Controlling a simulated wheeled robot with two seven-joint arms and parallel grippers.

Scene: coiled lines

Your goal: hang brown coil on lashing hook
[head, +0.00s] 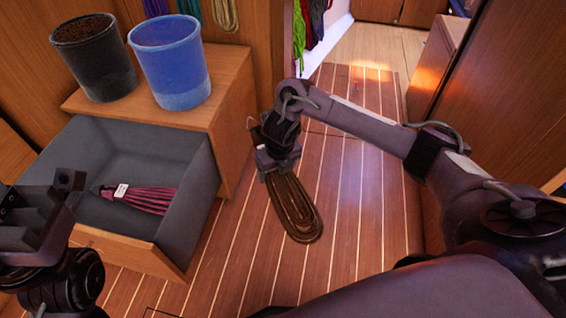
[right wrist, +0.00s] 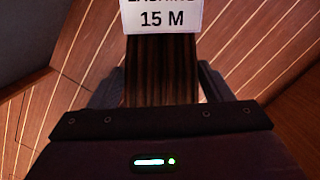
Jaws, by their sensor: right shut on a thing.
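The brown coil (head: 297,210) hangs from my right gripper (head: 277,163) above the striped floor, its long loops pointing down. My right gripper is shut on it near its upper end. In the right wrist view the brown strands (right wrist: 160,75) run between the fingers, and a white tag (right wrist: 161,17) reading "15 M" sits on them, its upper line partly cut off. My left gripper (head: 40,205) is at the lower left beside the open drawer; its jaw opening is unclear. The lashing hook cannot be made out; only hung coils show at the top edge.
An open grey drawer (head: 197,193) holds a maroon coil (head: 145,199) with a white tag. A black bucket (head: 95,60) and a blue bucket (head: 172,65) stand on the wooden cabinet (head: 232,85). A beige coil (head: 225,13) hangs behind. The floor (head: 345,190) right of the coil is clear.

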